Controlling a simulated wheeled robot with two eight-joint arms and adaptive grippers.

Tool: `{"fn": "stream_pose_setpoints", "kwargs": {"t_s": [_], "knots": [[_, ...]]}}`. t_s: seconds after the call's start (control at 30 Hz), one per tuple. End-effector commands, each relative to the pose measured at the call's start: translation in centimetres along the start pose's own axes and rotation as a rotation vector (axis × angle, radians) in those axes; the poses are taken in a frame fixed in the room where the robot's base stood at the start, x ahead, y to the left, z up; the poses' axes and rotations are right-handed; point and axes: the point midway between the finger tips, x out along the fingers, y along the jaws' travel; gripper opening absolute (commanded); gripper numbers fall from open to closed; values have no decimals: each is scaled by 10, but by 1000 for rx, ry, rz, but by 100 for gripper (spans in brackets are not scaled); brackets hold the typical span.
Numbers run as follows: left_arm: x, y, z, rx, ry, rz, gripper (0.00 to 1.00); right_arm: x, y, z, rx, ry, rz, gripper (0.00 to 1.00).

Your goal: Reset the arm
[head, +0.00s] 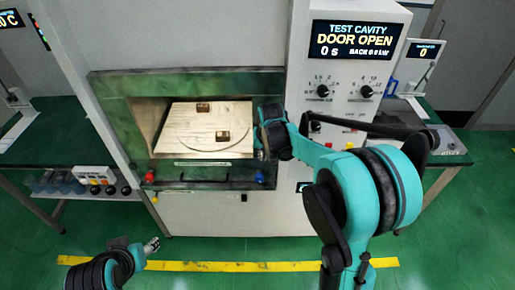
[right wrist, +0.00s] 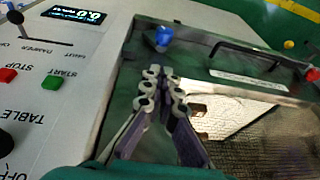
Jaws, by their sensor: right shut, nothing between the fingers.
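My right arm reaches in from the right in the head view, with its wrist (head: 273,135) at the right edge of the open microwave cavity (head: 145,130). My right gripper (right wrist: 162,80) shows in the right wrist view with its fingers together and empty, over the green cavity frame (right wrist: 122,75) between the control panel and the opening. My left gripper (head: 152,246) is low at the left in the head view, above the floor and away from the machine. It is too small there to judge its fingers.
Two small brown blocks, one at the back (head: 203,107) and one nearer (head: 223,136), rest on the pale cavity floor (head: 180,125). The display (head: 355,41) reads DOOR OPEN. A blue knob (right wrist: 163,37) and green START button (right wrist: 52,82) are near the right gripper. Benches flank the machine.

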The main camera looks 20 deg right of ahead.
Motion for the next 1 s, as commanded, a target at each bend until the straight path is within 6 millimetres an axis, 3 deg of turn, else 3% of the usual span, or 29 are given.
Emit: {"fn": "stream_pose_setpoints", "kwargs": {"t_s": [0.23,0.37,0.5,0.7,0.9,1.0], "knots": [[0,0,0,0,0,0,53,-6,0,2,-4,4,-1,0],[6,0,4,0,0,0,53,-22,-1,19,-28,27,-10,0],[16,0,12,0,0,0,53,-53,-1,58,-79,79,-27,0],[30,0,22,0,0,0,53,-81,4,127,-164,167,-53,0],[43,0,31,0,0,0,53,-83,12,194,-242,250,-74,0],[47,0,34,0,0,0,53,-79,15,218,-270,281,-81,0]]}}
